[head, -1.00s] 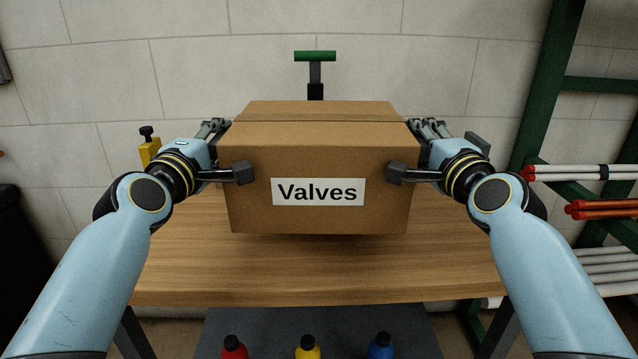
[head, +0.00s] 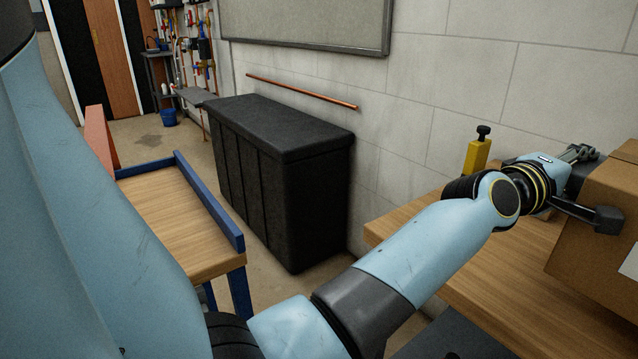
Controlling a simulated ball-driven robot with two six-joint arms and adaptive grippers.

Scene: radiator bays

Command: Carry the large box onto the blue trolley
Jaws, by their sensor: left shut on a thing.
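The large cardboard box (head: 592,262) is at the right edge of the head view, cut off by the frame; only its left part and a sliver of its white label show. My left gripper (head: 594,188) is shut on the box's left side, with one dark finger pad against the front face. The box is over the wooden bench; I cannot tell whether it touches the top. The blue trolley (head: 241,283), with a wooden deck and blue rim, stands at the left, apart from the bench. Its near left part is hidden behind my arm. My right gripper is out of view.
A black lidded bin (head: 290,200) stands against the wall between trolley and workbench (head: 480,262). A yellow clamp-like piece (head: 477,155) rises at the bench's back. A copper pipe (head: 300,91) runs along the wall. Open floor (head: 150,140) lies beyond the trolley.

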